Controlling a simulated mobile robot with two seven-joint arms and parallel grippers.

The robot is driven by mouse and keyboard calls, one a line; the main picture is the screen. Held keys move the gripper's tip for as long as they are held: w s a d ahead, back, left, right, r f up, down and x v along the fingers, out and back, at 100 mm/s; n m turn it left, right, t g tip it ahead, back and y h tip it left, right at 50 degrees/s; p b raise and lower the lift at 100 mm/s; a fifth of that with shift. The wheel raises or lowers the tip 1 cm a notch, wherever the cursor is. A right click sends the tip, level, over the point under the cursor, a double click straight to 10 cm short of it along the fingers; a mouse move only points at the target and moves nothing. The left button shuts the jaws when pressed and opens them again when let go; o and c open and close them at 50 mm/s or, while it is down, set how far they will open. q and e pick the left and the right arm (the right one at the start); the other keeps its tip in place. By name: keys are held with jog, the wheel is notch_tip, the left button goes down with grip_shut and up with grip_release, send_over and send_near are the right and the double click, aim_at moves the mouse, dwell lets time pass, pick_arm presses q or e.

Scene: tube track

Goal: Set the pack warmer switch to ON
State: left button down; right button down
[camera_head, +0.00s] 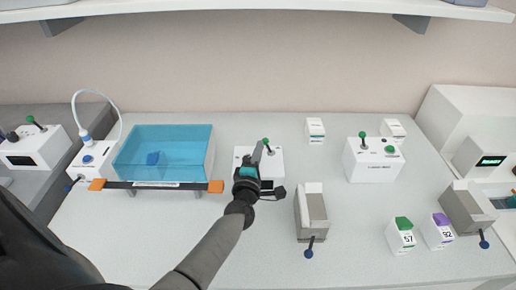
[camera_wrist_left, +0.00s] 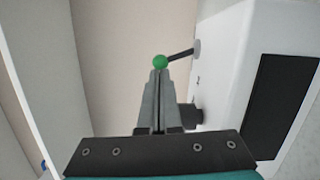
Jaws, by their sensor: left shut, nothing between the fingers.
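A white box with a dark display (camera_head: 275,161) stands in the middle of the table, partly hidden by my left gripper; its lettering cannot be read. A lever with a green ball (camera_head: 266,141) stands at its top. In the left wrist view, the green ball (camera_wrist_left: 159,61) is just beyond the fingertips, and its dark stem runs right to the white box face (camera_wrist_left: 222,75). I cannot tell whether the fingers touch the ball. My left gripper (camera_head: 258,147) is shut and empty; its closed fingers (camera_wrist_left: 159,75) also show in the wrist view. My right gripper is not in view.
Another white box with a green-ball lever (camera_head: 373,160) stands to the right. A blue water bath (camera_head: 190,145) is at left. A grey-white device (camera_head: 312,213) with a blue-knobbed lever stands in front. Green-topped (camera_head: 401,238) and purple-topped (camera_head: 437,235) packs stand at front right.

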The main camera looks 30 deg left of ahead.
pick_arm(q)
jog(key=shift+w+d+r+m+p, duration=0.3)
jog(key=shift+r+m+p, duration=0.2)
jog(key=shift+m+p, duration=0.55)
jog(key=m+p, duration=0.1)
jog(key=d+p, duration=0.1)
jog(key=p, duration=0.1)
jog(key=shift+w+r+m+g, duration=0.25)
jog(key=shift+r+m+g, duration=0.05)
jog(key=shift+m+g, duration=0.1)
jog(key=shift+w+d+m+g+p, duration=0.3)
jog(key=shift+d+m+p, duration=0.2)
jog(key=shift+m+p, duration=0.45)
jog(key=shift+f, duration=0.15)
